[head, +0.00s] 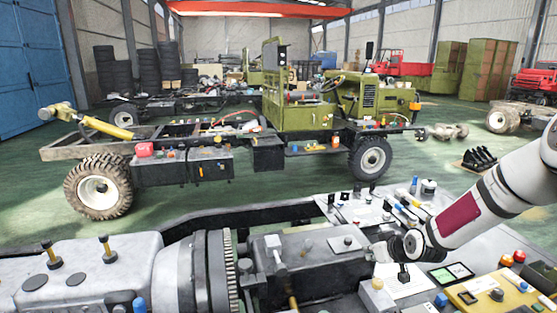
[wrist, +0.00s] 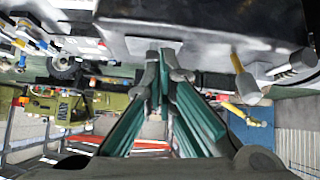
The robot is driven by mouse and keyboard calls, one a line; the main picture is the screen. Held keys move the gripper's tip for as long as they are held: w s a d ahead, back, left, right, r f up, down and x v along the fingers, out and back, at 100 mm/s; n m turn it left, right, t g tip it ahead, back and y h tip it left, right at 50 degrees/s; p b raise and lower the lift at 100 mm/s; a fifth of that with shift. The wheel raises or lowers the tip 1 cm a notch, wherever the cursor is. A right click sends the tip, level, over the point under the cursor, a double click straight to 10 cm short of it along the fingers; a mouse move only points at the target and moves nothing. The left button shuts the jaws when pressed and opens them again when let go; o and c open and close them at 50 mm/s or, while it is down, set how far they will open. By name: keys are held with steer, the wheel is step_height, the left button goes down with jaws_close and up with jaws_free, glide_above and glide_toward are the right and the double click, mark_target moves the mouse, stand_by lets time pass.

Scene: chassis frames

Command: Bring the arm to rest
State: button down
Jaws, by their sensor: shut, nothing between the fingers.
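My arm (head: 485,208), white with a dark red panel, reaches in from the right in the head view. In the wrist view my gripper (wrist: 163,68) shows teal fingers with grey tips drawn together. It is shut and nothing shows between the tips. The housing (wrist: 205,22) fills the top of that view, close to the fingertips; whether they touch it I cannot tell.
A yellow box (head: 490,292) and a small screen (head: 452,274) stand at lower right. A green truck chassis (head: 305,112) stands beyond, across open green floor (head: 240,192).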

steer(key=s+a+r+m+g+h, duration=0.1)
steer(key=s+a+r+h, duration=0.15)
steer(key=s+r, duration=0.7)
steer(key=s+a+r+g+h, duration=0.1)
steer(key=s+a+r+g, duration=0.15)
steer(key=s+r, duration=0.7)
steer(key=s+a+r+m, duration=0.1)
steer(key=s+a+r, duration=0.1)
steer(key=s, duration=0.6)
steer(key=s+a+r+m+y+b, duration=0.1)
steer(key=s+a+r, duration=0.1)
steer(key=s+r, duration=0.3)
steer(key=s, duration=0.4)
steer(key=shift+s+a+m, duration=0.25)
steer(key=shift+a+m, duration=0.05)
steer(key=shift+a, duration=0.05)
steer(key=shift+y, duration=0.25)
